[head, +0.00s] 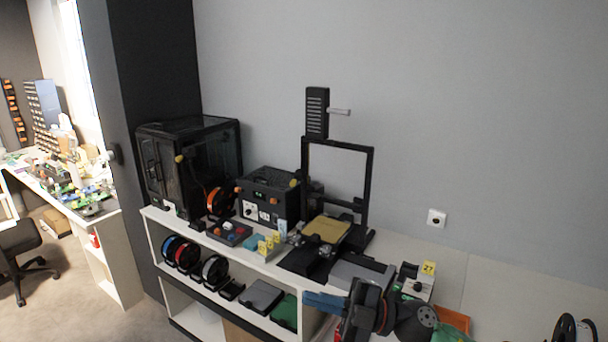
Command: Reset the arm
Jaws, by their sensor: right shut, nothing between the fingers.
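My right gripper (324,302) is low in the head view, right of centre, at the front edge of the white shelf unit. Its fingers point left and are shut, with nothing seen between them. My dark right arm reaches it from the lower right and hides part of the worktop behind. My left gripper is not in view.
A 3D printer (326,230) with a tall black frame stands on the white worktop (490,285) behind my gripper. A black enclosed printer (188,165) and a control box (268,196) stand further left. Spools (187,256) sit on the shelf below. An orange tray (454,320) lies right of my arm.

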